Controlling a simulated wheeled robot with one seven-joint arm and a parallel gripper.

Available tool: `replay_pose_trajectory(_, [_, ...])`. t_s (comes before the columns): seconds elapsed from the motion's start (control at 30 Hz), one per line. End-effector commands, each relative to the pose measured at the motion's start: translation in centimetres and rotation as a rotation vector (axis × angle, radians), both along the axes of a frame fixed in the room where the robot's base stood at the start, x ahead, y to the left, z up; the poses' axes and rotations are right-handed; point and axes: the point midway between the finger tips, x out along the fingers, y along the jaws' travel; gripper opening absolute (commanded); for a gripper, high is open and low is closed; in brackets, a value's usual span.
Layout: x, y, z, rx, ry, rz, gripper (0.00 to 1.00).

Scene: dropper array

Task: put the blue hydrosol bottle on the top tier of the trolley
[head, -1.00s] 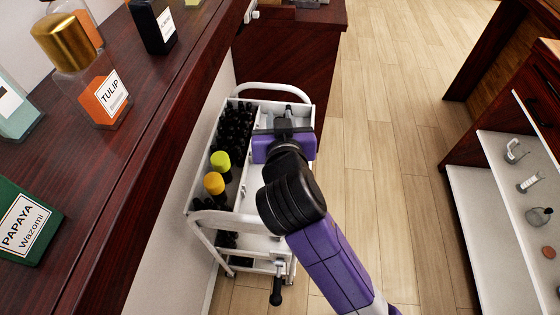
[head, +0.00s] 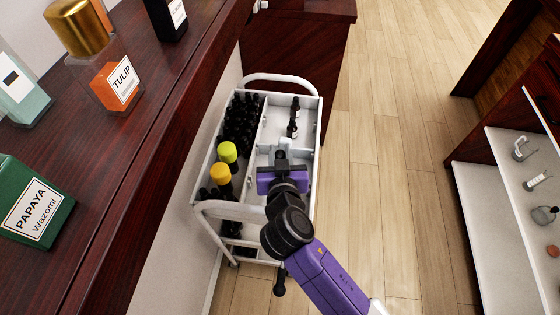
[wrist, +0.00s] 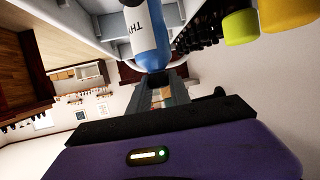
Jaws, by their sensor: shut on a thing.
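The blue bottle (wrist: 150,55) with a white label shows at the top of the wrist view. My gripper (wrist: 158,84) is shut on it there. In the head view my gripper (head: 281,150) is over the right compartment of the top tier of the white trolley (head: 256,141). The held bottle is mostly hidden in the head view behind the purple gripper body and fingers. I cannot tell whether it touches the tray floor.
The trolley's left compartment holds many black-capped bottles (head: 240,120), a yellow-green cap (head: 228,151) and an orange cap (head: 221,174). Small black-topped items (head: 295,104) stand in the right compartment's far part. A dark wooden counter (head: 150,130) runs along the left. Open floor (head: 385,160) lies right.

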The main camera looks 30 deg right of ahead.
Motion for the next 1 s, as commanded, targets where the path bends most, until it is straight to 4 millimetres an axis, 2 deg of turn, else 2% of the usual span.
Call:
replay_pose_trajectory(0.37, [0.0, 0.0, -3.9, -0.001, 0.0, 0.0, 0.0])
replay_pose_trajectory(0.8, [0.0, 0.0, -4.5, 0.0, -0.001, 0.001, 0.0])
replay_pose_trajectory(0.83, [0.0, 0.0, -4.6, 0.0, 0.0, 0.0, 0.26])
replay_pose_trajectory(0.93, [0.0, 0.0, -4.5, 0.0, 0.0, 0.0, 0.45])
replay_pose_trajectory(1.0, [0.0, 0.0, -4.4, 0.0, 0.0, 0.0, 0.46])
